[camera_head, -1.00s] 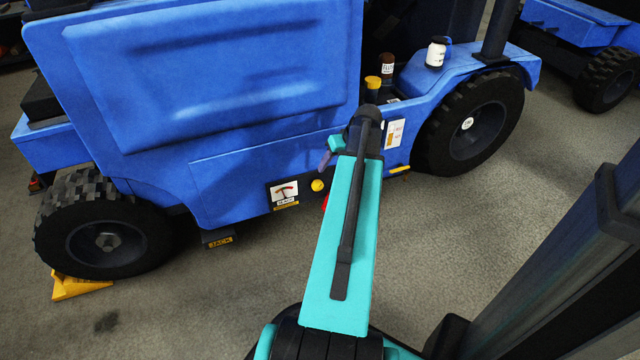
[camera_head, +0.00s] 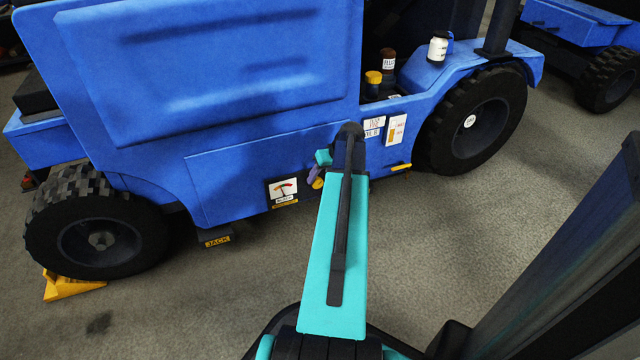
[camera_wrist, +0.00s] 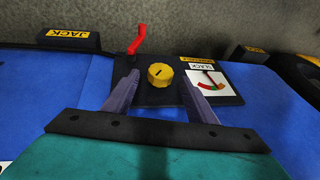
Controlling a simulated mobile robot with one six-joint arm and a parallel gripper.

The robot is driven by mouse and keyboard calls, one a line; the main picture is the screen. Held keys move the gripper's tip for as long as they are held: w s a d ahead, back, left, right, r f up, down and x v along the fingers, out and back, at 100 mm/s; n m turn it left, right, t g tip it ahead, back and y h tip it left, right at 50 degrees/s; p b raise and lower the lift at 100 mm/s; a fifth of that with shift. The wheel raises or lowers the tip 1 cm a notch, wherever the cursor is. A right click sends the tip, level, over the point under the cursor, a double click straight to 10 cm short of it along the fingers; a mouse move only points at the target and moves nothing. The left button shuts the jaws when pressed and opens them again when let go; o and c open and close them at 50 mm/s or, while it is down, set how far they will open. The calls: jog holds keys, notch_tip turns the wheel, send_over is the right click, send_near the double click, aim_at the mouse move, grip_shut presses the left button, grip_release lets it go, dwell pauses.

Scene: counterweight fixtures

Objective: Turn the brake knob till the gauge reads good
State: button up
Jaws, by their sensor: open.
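The yellow round brake knob (camera_wrist: 160,75) sits on a dark panel, with a dark slot mark on its face. It also shows partly behind my gripper in the head view (camera_head: 318,184). My gripper (camera_wrist: 160,82) is open, with one purple finger on each side of the knob in the wrist view. I cannot tell whether the fingers touch it. The gauge (camera_wrist: 208,83) is next to the knob, a white face with a coloured arc and a needle. Its label reads SLACK. The gauge also shows in the head view (camera_head: 283,190), left of the knob.
A red lever (camera_wrist: 137,40) stands by the knob on the panel. JACK blocks (camera_wrist: 70,34) lie along the vehicle's lower edge. The blue vehicle body (camera_head: 220,80) is close behind my gripper. A bottle (camera_head: 438,47) and yellow-capped container (camera_head: 373,82) are to the upper right.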

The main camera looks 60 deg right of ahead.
aim_at(317, 182)
jog(key=shift+b+x, duration=0.45)
jog(key=shift+x, duration=1.05)
jog(key=shift+c, duration=0.4)
